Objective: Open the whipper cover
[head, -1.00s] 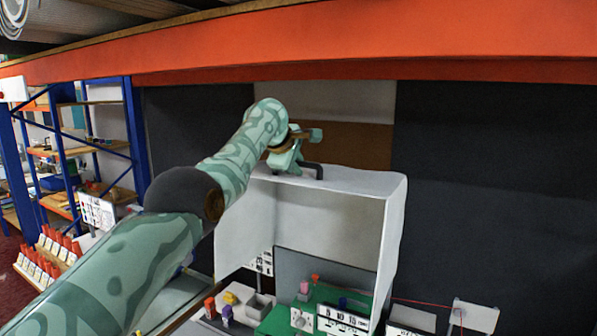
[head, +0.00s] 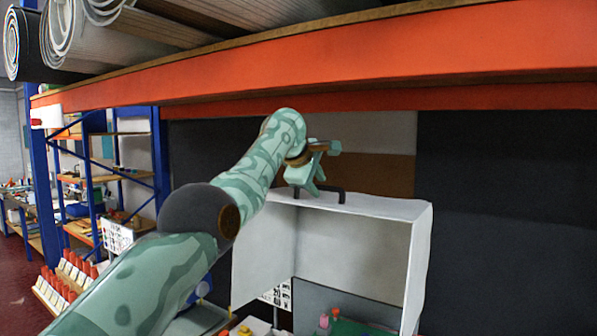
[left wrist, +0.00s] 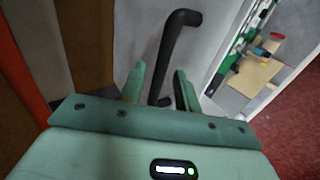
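The whipper cover (head: 385,203) is a white box-like hood in the head view. Its near side is open and I see its grey inside. A black bar handle (head: 335,192) stands on its top; it also shows in the left wrist view (left wrist: 172,50). My left gripper (head: 310,185) is at the handle's left end, just above the cover's top. In the left wrist view its two fingers (left wrist: 158,78) are apart, with part of the handle showing in the gap between them. They do not look closed on it. My right gripper is not in view.
An orange shelf beam (head: 330,75) crosses above the arm, with rolls (head: 62,35) on the shelf. Below the cover are a grey panel and small coloured parts (head: 330,322). Blue racking (head: 160,150) stands at left. Dark wall panels (head: 500,200) are behind.

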